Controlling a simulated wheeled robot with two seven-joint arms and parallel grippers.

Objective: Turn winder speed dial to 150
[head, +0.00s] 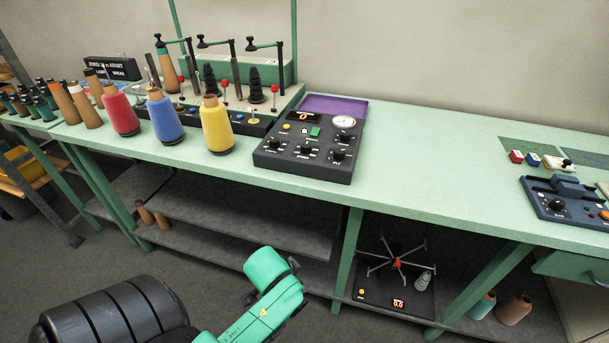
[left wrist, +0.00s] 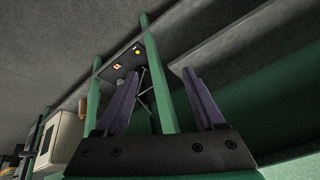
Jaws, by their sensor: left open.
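A dark control panel (head: 305,150) lies on the green table. It carries several black dials, among them a left dial (head: 278,149), a middle dial (head: 306,152) and a right dial (head: 338,155). A small lit display (head: 304,116) there seems to read 0. The dial labels are too small to read, so I cannot tell which one is the winder speed dial. My left gripper (left wrist: 160,73) is open and empty in the left wrist view, pointing toward the table's underside and legs, away from the panel. My right gripper is not seen.
Red (head: 119,112), blue (head: 163,117) and yellow (head: 216,127) yarn cones stand left of the panel, before a machine with spindles (head: 255,84). A blue device (head: 570,200) sits at the right. A skein-holder unit (head: 385,285) is on the lower shelf. The table between panel and blue device is clear.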

